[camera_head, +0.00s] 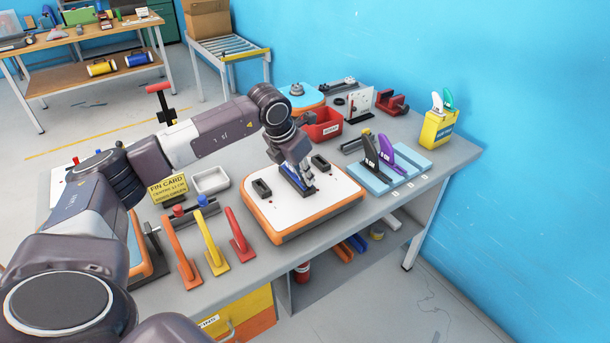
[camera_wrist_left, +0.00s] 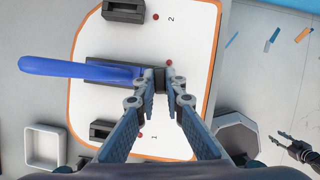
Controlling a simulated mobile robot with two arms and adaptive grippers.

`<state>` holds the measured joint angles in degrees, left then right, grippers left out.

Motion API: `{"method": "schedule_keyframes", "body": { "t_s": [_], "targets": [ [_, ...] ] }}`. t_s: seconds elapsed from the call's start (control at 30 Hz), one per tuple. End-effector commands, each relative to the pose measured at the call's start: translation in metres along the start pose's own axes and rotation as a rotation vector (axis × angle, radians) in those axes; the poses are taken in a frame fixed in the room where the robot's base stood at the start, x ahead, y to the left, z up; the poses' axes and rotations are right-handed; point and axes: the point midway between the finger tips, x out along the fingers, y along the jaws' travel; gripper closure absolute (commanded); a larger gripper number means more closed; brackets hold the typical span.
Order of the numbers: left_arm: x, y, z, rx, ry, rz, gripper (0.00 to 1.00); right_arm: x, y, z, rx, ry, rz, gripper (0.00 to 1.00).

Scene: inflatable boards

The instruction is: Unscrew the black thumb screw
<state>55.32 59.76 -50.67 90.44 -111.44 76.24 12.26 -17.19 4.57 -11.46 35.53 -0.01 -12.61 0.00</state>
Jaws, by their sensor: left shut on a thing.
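The white board with an orange rim (camera_head: 335,193) lies on the bench; it also shows in the wrist view (camera_wrist_left: 190,30). A blue fin (camera_wrist_left: 80,70) stands in the board's middle black box (camera_wrist_left: 105,72); in the head view it is mostly behind my gripper. My left gripper (camera_head: 303,187) is over this box, pointing down. In the wrist view its fingertips (camera_wrist_left: 160,80) are shut on a small black piece at the box's end, apparently the black thumb screw, mostly hidden between them. A dark gripper, apparently my right one (camera_wrist_left: 284,141), shows small at the right edge, away from the board.
Two outer black boxes (camera_head: 262,187) (camera_head: 320,162) flank the middle one. Orange, yellow and red fins (camera_head: 237,236) stand along the front left. A white tray (camera_head: 210,181) and a yellow fin card (camera_head: 167,189) lie left. A red bin (camera_head: 325,124) and a blue fin rack (camera_head: 408,173) stand behind and right.

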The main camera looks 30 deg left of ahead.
Motion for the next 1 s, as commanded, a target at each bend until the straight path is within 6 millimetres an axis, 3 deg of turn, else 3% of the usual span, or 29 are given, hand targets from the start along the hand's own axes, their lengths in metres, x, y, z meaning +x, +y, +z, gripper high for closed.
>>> {"method": "schedule_keyframes", "body": {
  "t_s": [0.3, 0.73, 1.0],
  "targets": [
    [0.0010, -0.0022, -0.0006, -0.226, 0.002, 0.095, 1.00, 0.0033, -0.0001, 0.0003, 0.000, 0.000, 0.000, 0.60],
    [0.0013, -0.0028, -0.0005, -0.278, 0.002, 0.115, 1.00, 0.0042, -0.0001, 0.0003, 0.000, 0.000, 0.000, 0.60],
    [0.0016, -0.0039, 0.0002, -0.494, 0.002, 0.205, 1.00, 0.0087, -0.0002, 0.0008, 0.000, 0.000, 0.000, 0.60]
  ]
}}
